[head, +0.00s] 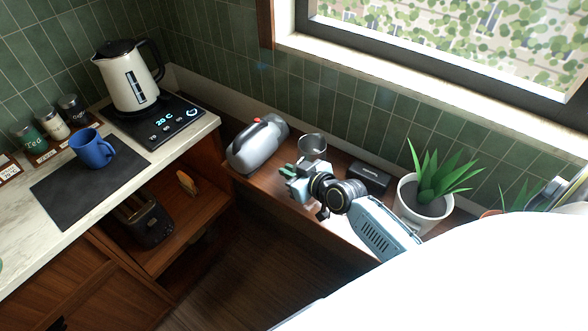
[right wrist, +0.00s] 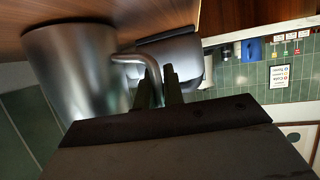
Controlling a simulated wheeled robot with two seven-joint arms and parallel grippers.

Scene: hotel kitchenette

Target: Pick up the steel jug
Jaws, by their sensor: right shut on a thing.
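The steel jug (head: 312,146) is a small open-topped metal jug on the far side of my right gripper, over the wooden shelf by the window wall. In the right wrist view its shiny body (right wrist: 80,75) fills the left side, and its curved handle (right wrist: 152,72) runs between my fingers. My right gripper (head: 291,173) is shut on that handle; its fingers also show in the right wrist view (right wrist: 171,88). The gripper hides the jug's lower part in the head view, and I cannot tell whether its base touches the shelf. My left gripper is not in view.
A dark box (head: 369,178) and a potted plant (head: 420,202) stand to the right. The counter at left holds a kettle (head: 130,80), a blue mug (head: 93,149) and jars.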

